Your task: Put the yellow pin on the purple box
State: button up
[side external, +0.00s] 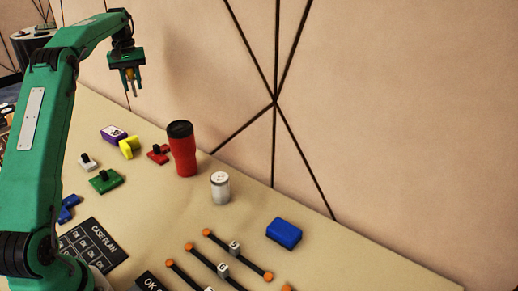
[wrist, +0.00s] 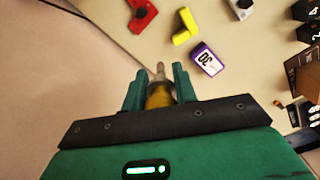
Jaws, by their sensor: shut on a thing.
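My gripper (side external: 128,88) is raised well above the back part of the table and shut on the yellow pin (side external: 131,76). In the wrist view the pin (wrist: 159,96) shows a yellow body with a grey narrow tip between the two green fingers (wrist: 157,82). The purple box (side external: 113,133) lies on the table below my gripper, with a white labelled top. In the wrist view the box (wrist: 208,60) is beyond the fingertips and to the right. The pin is apart from the box.
A yellow L-shaped block (side external: 129,146) lies close to the box. A red block (side external: 158,153), a tall red tumbler (side external: 182,150), a white can (side external: 220,187) and a green block (side external: 105,181) stand around. The wall borders the table's far edge.

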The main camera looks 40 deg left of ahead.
notch_tip(320, 180, down, 6)
jog(key=a, duration=0.2)
jog(key=shift+s+a+r+n, duration=0.15)
jog(key=shift+s+a+n, duration=0.15)
jog(key=shift+s, duration=0.1)
send_near(117, 134)
jog(key=shift+s+d+r, duration=0.1)
jog(key=shift+s, duration=0.05)
dwell(0.7)
jog(key=shift+f, duration=2)
jog(key=shift+f, duration=0.2)
jog(key=o, duration=1)
